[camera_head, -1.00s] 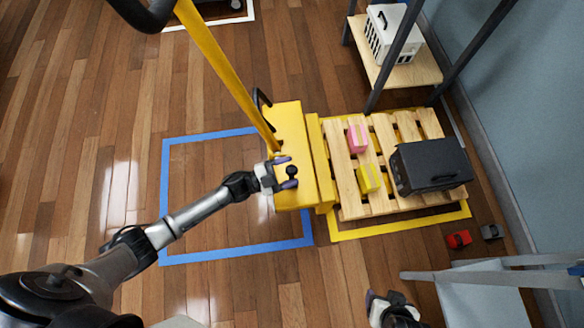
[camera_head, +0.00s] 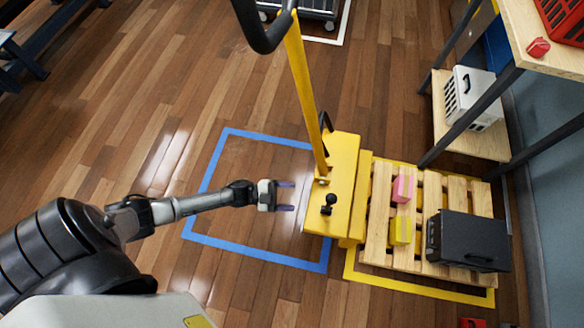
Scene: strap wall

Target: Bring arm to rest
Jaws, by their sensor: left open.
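My left arm reaches in from the left, and its gripper (camera_head: 286,196) is open and empty. It is above the blue floor outline (camera_head: 222,244), left of the yellow pallet jack (camera_head: 340,170) and apart from it. The small black knob (camera_head: 329,203) on the jack's yellow body is just right of my fingertips. The jack's yellow handle bar (camera_head: 305,95) rises to a black loop grip at the top. My right gripper is not in view.
A wooden pallet (camera_head: 377,215) stands at the jack, with a pink block (camera_head: 402,188), a yellow block (camera_head: 400,231) and a black case (camera_head: 470,240) on it. A shelf with a white crate (camera_head: 473,98) stands at the upper right.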

